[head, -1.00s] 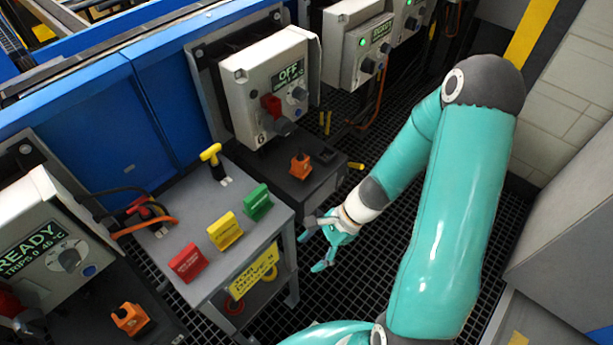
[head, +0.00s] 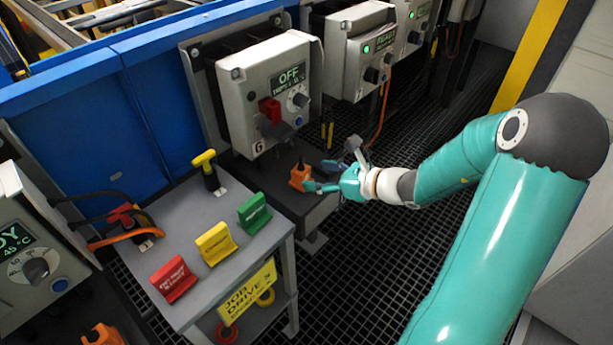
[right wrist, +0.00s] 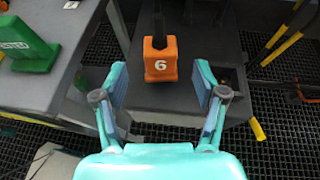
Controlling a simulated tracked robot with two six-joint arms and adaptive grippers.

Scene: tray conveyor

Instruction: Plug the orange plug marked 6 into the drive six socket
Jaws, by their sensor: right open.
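The orange plug marked 6 (head: 300,177) stands on the dark shelf (head: 264,178) below the grey drive box marked 6 (head: 237,108), whose display reads OFF. In the right wrist view the plug (right wrist: 160,58) shows its white 6 and a dark part rising behind it. My right gripper (right wrist: 160,84) is open and empty, with its fingers just short of the plug, one to each side. In the head view the right gripper (head: 316,176) is beside the plug's right side. A dark recess (right wrist: 229,76) shows in the shelf at right; I cannot tell if it is the socket. My left gripper is out of view.
A grey cart (head: 238,260) at front left carries red (head: 173,280), yellow (head: 215,243) and green (head: 254,211) signs and a yellow-handled piece (head: 207,168). Another orange plug (head: 103,335) is at lower left. Grated floor lies open at right.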

